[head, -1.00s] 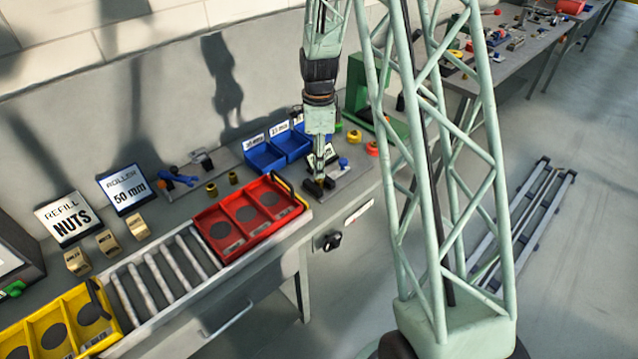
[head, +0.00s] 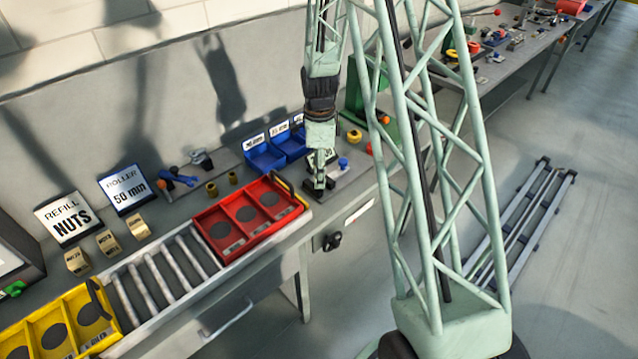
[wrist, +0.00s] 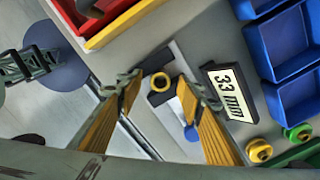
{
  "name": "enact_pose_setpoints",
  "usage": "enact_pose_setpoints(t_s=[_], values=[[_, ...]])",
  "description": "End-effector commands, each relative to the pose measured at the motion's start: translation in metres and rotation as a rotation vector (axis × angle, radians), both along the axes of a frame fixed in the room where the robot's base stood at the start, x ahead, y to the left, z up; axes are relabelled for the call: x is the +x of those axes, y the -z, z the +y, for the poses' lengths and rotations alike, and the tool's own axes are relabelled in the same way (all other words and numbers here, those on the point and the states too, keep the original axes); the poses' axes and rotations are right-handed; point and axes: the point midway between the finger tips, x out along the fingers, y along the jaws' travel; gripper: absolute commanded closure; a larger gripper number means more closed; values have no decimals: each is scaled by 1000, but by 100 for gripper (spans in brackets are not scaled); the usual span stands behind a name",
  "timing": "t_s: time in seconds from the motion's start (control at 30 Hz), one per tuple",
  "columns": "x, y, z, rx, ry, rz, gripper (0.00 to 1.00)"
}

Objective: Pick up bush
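A brass-yellow ring-shaped bush (wrist: 160,83) sits on a dark block between my fingertips in the wrist view. My gripper (wrist: 157,88) is open, with one yellow-padded finger on each side of the bush and visible gaps between. In the head view my gripper (head: 318,186) points down over the grey plate (head: 350,178) right of the red tray; the bush under it is hidden there. Two other brass bushes (head: 211,188) (head: 233,178) stand on the bench behind the red tray.
A red carrier tray (head: 228,238) stands on the rollers (head: 165,272), left of my gripper. Blue bins (head: 266,157) stand behind it. A "33 mm" sign (wrist: 230,93), a blue knob (wrist: 191,133), and yellow (wrist: 258,150) and green (wrist: 300,132) round parts are close by.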

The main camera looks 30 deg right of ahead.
Motion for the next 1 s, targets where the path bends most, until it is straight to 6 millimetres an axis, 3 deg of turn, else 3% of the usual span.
enact_pose_setpoints(t_s=[0.67, 1.0], values=[[0, 4, 0, 0, 0, 0, 65], [0, 4, 0, 0, 0, 0, 93]])
